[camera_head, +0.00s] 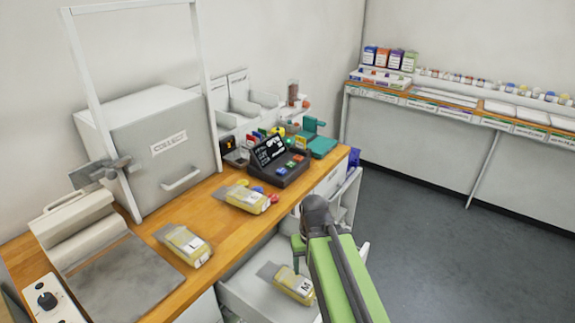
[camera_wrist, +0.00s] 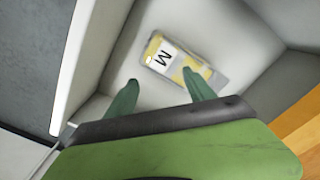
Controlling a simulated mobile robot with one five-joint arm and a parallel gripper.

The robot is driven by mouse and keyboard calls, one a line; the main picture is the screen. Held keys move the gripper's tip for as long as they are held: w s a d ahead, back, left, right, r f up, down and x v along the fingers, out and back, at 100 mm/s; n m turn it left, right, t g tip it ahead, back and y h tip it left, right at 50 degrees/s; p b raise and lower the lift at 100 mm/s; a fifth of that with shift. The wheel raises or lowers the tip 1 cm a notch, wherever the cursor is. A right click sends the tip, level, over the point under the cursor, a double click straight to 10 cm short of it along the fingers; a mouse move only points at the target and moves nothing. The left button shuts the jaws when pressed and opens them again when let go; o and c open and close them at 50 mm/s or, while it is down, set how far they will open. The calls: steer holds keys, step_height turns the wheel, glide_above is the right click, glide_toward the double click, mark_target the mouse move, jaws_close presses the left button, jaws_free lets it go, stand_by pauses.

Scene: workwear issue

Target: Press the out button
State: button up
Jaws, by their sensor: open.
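A black device with a tilted dark screen (camera_head: 268,150) and a keypad (camera_head: 281,170) of several coloured buttons stands on the wooden counter. The lettering on it is too small to read, so I cannot tell which button is the out button. My gripper (camera_head: 298,264) is in front of the counter, over an open drawer, below and to the right of the device. In the wrist view my gripper (camera_wrist: 160,79) has its two green fingers apart, with nothing held between them. The device is not in the wrist view.
The open drawer (camera_head: 240,285) holds a yellow packet (camera_head: 293,284) marked M, also in the wrist view (camera_wrist: 180,60). Two more yellow packets (camera_head: 188,244) (camera_head: 246,199) lie on the counter. A grey COLLECT box (camera_head: 150,150) stands behind. Floor at right is clear.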

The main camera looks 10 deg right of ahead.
jaws_close()
steer(key=shift+a, duration=0.1)
stand_by(1.2)
